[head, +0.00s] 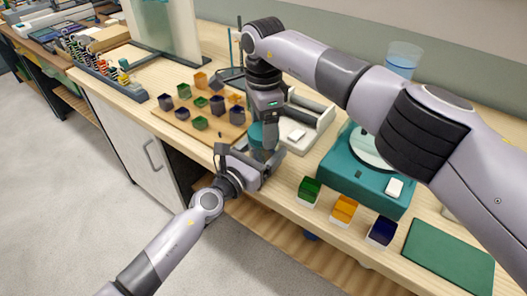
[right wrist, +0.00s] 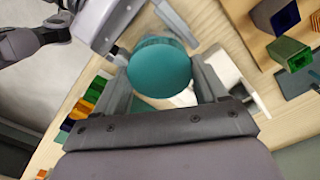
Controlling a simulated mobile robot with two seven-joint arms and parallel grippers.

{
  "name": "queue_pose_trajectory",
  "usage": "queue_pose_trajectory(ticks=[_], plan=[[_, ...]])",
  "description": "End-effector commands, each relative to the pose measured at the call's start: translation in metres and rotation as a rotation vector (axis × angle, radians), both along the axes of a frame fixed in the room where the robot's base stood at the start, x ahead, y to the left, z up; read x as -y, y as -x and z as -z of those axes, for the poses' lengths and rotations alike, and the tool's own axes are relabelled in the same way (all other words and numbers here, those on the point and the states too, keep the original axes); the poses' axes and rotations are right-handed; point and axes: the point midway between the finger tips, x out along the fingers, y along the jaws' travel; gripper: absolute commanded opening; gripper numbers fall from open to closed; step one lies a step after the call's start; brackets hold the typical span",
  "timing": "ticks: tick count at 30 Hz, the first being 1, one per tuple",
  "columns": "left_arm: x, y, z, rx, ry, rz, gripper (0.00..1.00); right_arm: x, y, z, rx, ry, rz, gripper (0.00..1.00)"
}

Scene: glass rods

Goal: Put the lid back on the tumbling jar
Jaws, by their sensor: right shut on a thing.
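The teal lid (right wrist: 160,67) sits between the fingers of my right gripper (right wrist: 165,88), which is shut on it. In the head view my right gripper (head: 266,118) points down from above, with the teal lid (head: 256,136) below it. The tumbling jar (head: 262,154) shows as a small greyish part under the lid, mostly hidden. My left gripper (head: 254,164) comes in from the front left with its fingers on either side of the jar. I cannot tell whether they press on it. Whether lid and jar touch is also hidden.
A board (head: 174,119) with several coloured cups lies to the left. A white tray (head: 305,128) is close behind on the right. A teal machine (head: 360,180) and green, orange and blue bins (head: 343,210) stand to the right, near the bench's front edge.

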Motion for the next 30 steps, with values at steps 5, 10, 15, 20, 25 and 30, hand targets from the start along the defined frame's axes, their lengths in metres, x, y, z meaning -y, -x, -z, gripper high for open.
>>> queue_pose_trajectory(ticks=[5,10,15,20,25,30], plan=[[0.0004,0.0003,0.0003,-0.001,-0.001,0.001,0.00,0.0000,-0.0004,-0.0006,0.003,-0.001,0.284,0.35],[0.0005,0.0004,0.0003,-0.001,-0.001,0.001,0.00,0.0000,-0.0003,-0.0006,0.002,-0.001,0.558,0.35],[0.0004,0.0003,0.0003,-0.001,-0.001,0.001,0.00,0.0002,-0.0002,-0.0004,0.002,-0.001,0.833,0.35],[0.0004,0.0003,0.0004,-0.001,-0.001,0.001,0.00,0.0002,-0.0001,-0.0002,0.002,-0.001,1.093,0.35],[0.0004,0.0003,0.0004,-0.001,-0.001,0.001,0.00,0.0002,0.0002,0.0002,0.001,-0.001,1.367,0.35],[0.0003,0.0002,0.0004,-0.001,-0.001,0.001,0.00,0.0002,0.0002,0.0004,0.001,-0.001,1.629,0.35]])
